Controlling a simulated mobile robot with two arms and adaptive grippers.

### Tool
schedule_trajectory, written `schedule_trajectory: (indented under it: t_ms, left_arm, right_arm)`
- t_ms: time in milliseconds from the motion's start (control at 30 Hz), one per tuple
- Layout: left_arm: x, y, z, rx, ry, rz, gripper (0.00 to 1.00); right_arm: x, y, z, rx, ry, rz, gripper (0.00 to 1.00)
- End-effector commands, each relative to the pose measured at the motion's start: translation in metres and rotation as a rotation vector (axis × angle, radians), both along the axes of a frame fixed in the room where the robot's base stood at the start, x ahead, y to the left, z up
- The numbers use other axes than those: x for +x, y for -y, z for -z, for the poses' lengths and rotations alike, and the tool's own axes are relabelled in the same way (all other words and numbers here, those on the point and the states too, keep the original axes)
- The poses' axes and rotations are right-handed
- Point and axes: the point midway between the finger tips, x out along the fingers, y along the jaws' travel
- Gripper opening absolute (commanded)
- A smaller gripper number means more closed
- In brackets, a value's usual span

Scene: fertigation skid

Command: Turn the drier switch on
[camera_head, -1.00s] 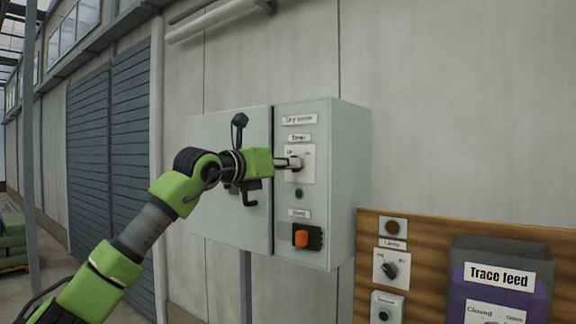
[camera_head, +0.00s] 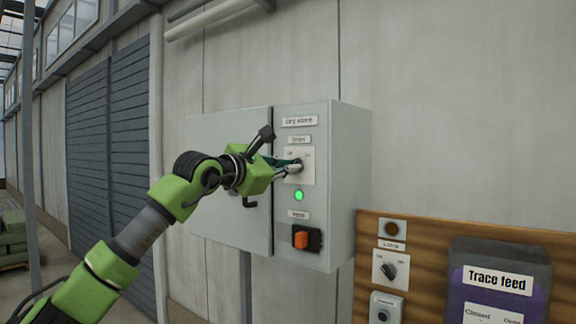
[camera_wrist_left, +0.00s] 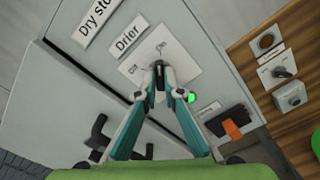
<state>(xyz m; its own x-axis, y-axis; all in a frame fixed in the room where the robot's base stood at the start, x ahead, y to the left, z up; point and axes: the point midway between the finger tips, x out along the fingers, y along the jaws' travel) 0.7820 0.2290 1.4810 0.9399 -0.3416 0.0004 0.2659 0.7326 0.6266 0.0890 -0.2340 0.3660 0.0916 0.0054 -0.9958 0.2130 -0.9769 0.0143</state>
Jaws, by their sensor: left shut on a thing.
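The drier switch sits on a white plate (camera_head: 307,155) under the "Drier" label, on the right part of a grey cabinet (camera_head: 345,180). My left gripper (camera_head: 294,167) is shut on the switch knob, which its fingertips mostly hide. In the left wrist view the gripper (camera_wrist_left: 162,75) closes on the knob in the middle of the white plate (camera_wrist_left: 182,62), and the view is rolled against the cabinet. A small lamp (camera_head: 299,195) below the switch glows green; it also shows in the left wrist view (camera_wrist_left: 191,98). My right gripper is not in view.
An orange switch (camera_head: 301,239) on a black base sits below the green lamp. A wooden board (camera_head: 430,235) at the lower right carries a lamp switch (camera_head: 390,269) and a dark "Trace feed" bin (camera_head: 500,255). A cabinet door handle (camera_wrist_left: 97,140) is close to the gripper.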

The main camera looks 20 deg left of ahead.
Motion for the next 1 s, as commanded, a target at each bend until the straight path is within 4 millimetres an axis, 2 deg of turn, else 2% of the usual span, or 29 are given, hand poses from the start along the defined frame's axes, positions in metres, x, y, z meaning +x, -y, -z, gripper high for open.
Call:
schedule_trajectory:
  t_ms: [300, 800, 833, 900, 1000]
  left_arm:
    - [0.0007, 0.0002, 0.0025, 0.103, 0.032, 0.000, 0.00]
    - [0.0006, 0.0003, 0.0028, 0.120, 0.038, 0.000, 0.00]
    - [0.0007, 0.0003, 0.0028, 0.120, 0.038, 0.000, 0.11]
    - [0.0006, 0.0003, 0.0026, 0.119, 0.038, 0.000, 0.25]
    - [0.0004, 0.0002, 0.0020, 0.119, 0.039, 0.000, 0.25]
  right_arm:
    - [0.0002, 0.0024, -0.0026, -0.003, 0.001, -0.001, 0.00]
    - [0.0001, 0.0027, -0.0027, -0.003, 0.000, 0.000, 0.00]
    - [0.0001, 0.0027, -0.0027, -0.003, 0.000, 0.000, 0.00]
    - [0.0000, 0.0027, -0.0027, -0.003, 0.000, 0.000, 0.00]
    - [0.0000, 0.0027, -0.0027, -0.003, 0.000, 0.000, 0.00]
